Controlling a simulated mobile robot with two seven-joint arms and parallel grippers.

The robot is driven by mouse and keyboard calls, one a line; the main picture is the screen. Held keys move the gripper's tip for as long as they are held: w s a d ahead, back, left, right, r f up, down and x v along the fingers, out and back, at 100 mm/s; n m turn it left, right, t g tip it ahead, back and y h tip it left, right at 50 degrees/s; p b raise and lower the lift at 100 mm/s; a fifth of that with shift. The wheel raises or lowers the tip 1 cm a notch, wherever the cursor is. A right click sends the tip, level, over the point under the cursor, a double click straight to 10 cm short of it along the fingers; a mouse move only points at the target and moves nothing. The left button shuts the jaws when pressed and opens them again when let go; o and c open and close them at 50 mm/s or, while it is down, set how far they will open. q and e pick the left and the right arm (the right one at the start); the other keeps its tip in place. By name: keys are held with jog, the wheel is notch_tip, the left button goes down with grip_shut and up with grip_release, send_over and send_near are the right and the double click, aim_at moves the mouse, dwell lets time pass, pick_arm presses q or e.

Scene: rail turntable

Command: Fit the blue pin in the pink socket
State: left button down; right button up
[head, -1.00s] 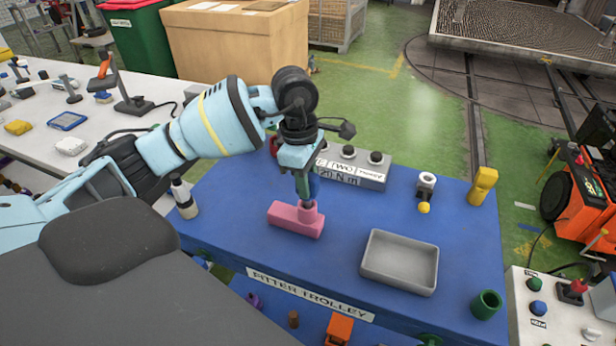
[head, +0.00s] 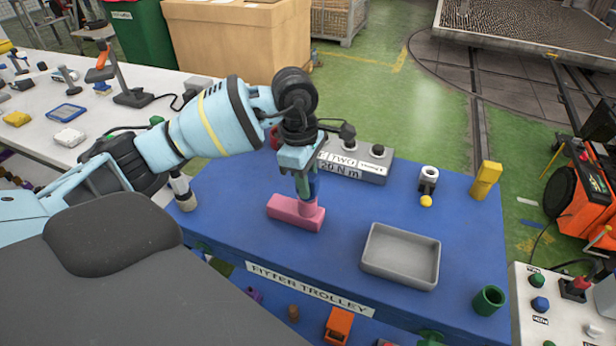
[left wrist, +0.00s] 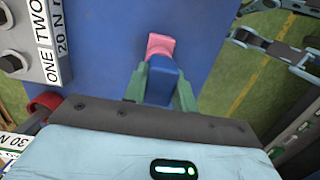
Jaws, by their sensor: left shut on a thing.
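The pink socket (head: 284,208) lies on the blue trolley top, a block with a raised round part at its right end. My left gripper (head: 305,192) points down over that raised part, its green fingers shut on the blue pin (head: 315,186). The pin is upright, its lower end at the top of the socket; I cannot tell how deep it sits. In the left wrist view the blue pin (left wrist: 161,82) is between the green fingers, with the pink socket (left wrist: 160,46) just beyond it.
A grey tray (head: 401,283) stands right of the socket, a green cup (head: 488,300) beyond it. A grey labelled box (head: 355,163) stands close behind the gripper. A white-and-black fitting with a yellow ball (head: 427,184) and a yellow block (head: 485,180) stand at the back right.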

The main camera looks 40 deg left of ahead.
pick_arm(q)
jog(key=shift+f, duration=0.5)
jog(key=c, duration=1.1)
grip_release()
jog(key=shift+o, duration=0.2)
jog(key=shift+s+a+r, duration=0.1)
jog(key=shift+a+r, duration=0.05)
jog(key=shift+r, duration=1.15)
jog(key=shift+w+a+r, duration=0.1)
jog(key=shift+a+r, duration=0.05)
jog(key=shift+r, duration=1.15)
jog(key=shift+s+a+r, duration=0.1)
jog(key=shift+a+r, duration=0.05)
jog(key=shift+r, duration=1.15)
